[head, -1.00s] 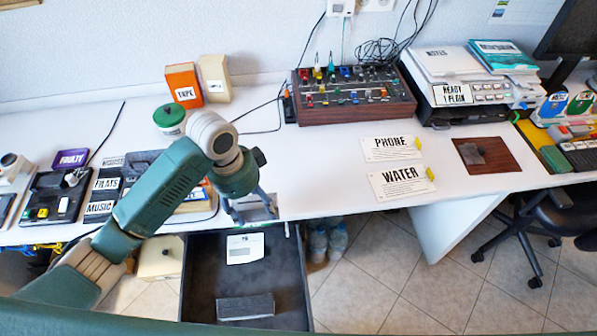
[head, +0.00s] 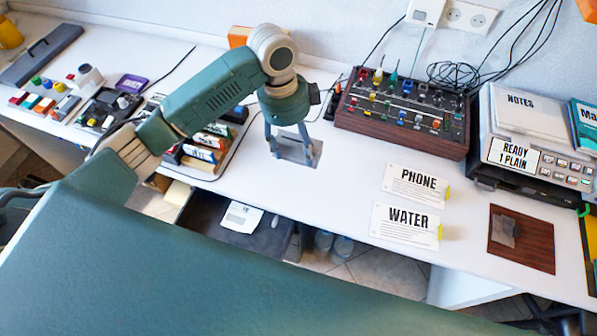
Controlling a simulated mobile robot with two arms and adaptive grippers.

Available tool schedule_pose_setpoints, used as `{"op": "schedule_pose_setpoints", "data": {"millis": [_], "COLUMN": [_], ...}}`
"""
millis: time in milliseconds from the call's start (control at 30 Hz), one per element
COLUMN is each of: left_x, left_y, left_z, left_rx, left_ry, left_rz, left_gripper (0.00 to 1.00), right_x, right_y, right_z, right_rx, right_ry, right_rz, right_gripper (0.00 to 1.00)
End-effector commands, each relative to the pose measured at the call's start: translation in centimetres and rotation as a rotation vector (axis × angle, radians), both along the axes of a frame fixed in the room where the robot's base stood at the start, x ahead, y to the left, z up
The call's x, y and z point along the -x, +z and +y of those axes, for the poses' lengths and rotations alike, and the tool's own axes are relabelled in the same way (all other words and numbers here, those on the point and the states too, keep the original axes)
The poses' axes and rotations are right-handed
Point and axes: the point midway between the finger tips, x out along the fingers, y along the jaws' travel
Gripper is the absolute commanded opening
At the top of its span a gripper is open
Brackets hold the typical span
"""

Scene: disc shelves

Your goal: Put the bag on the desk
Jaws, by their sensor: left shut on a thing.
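My left gripper (head: 289,151) reaches down over the white desk (head: 345,180), right of the cassettes. It is shut on a flat grey thing, which I take to be the bag (head: 297,146). The bag shows between and around the fingers, low over the desk top; I cannot tell whether it touches the surface. The fingers partly hide it. My right gripper is not in view.
An open dark drawer with a white paper (head: 242,217) lies below the front edge. A knob console (head: 402,112) stands behind right. PHONE (head: 415,184) and WATER (head: 405,225) cards and a brown mat (head: 522,240) lie rightward. Cassettes (head: 203,148) lie left.

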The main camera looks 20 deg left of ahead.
Motion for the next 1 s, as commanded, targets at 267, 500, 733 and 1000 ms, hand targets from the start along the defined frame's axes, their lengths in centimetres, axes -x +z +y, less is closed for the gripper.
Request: {"op": "schedule_pose_setpoints", "data": {"millis": [267,500,733,1000], "left_x": [0.1,0.0,0.0,-0.1], "left_y": [-6.8,-9.2,-12.5,-13.1], "left_z": [-0.1,-0.1,-0.1,-0.1], "left_rx": [0.001,0.002,0.001,0.002], "left_ry": [0.002,0.0,0.001,-0.001], "left_rz": [0.001,-0.001,0.0,-0.003], "left_gripper": [0.29,0.29,0.29,0.29], "right_x": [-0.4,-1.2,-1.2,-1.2], "right_y": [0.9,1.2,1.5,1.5], "right_z": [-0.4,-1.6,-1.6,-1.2], "right_rx": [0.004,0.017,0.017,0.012], "right_ry": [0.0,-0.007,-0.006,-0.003], "right_rz": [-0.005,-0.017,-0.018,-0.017], "right_gripper": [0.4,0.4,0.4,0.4]}}
